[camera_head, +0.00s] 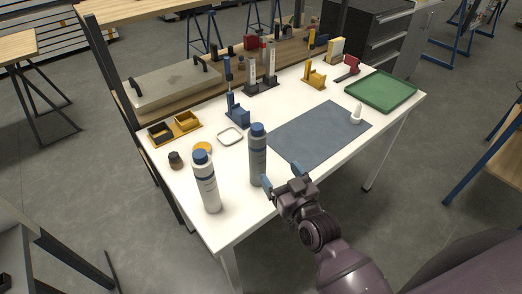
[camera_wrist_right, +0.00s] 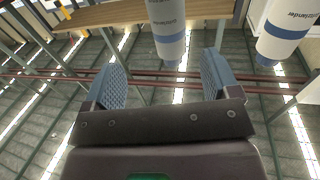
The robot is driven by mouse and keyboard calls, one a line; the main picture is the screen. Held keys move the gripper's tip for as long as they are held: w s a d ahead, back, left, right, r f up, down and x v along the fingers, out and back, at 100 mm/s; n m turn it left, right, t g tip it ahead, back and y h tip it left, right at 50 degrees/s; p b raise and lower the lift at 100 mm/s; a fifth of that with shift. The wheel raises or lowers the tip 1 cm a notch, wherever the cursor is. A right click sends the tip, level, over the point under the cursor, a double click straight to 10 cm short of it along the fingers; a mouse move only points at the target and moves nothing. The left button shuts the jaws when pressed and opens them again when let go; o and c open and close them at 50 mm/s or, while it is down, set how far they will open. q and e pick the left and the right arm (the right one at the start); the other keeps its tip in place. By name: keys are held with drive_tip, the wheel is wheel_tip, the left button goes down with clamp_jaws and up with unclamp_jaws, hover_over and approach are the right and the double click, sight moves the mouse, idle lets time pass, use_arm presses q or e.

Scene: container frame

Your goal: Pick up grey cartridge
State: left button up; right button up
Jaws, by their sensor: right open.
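The grey cartridge (camera_head: 258,158) with a blue cap stands upright near the front edge of the white table (camera_head: 245,200). My right gripper (camera_head: 282,178) is open and empty, just right of the cartridge's lower part in the head view and apart from it. In the right wrist view, the grey cartridge (camera_wrist_right: 168,25) shows beyond and between the open fingers (camera_wrist_right: 160,80); part of it is cut off by the top edge. My left gripper is not in view.
A white cartridge (camera_head: 207,185) with a blue cap stands to the left, and it also shows in the wrist view (camera_wrist_right: 288,30). A blue-grey mat (camera_head: 320,133) lies to the right. A blue holder (camera_head: 237,112) and small yellow bins (camera_head: 187,121) stand behind.

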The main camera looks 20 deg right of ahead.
sight(262, 152)
drive_tip(key=w, duration=0.2)
drive_tip(key=w+a, duration=0.1)
drive_tip(key=w, duration=0.1)
drive_tip(key=w+r+p, duration=0.1)
drive_tip(key=w, duration=0.1)
drive_tip(key=shift+a, duration=0.25)
drive_tip(key=shift+w+a+f, duration=0.1)
drive_tip(key=shift+w+a, duration=0.1)
drive_tip(key=shift+w, duration=0.65)
drive_tip(key=shift+w+a, duration=0.15)
drive_tip(key=shift+w, duration=0.7)
drive_tip(key=shift+w+a+f, duration=0.1)
drive_tip(key=shift+w+a, duration=0.1)
drive_tip(key=shift+w, duration=0.65)
drive_tip(key=shift+r, duration=0.1)
clamp_jaws()
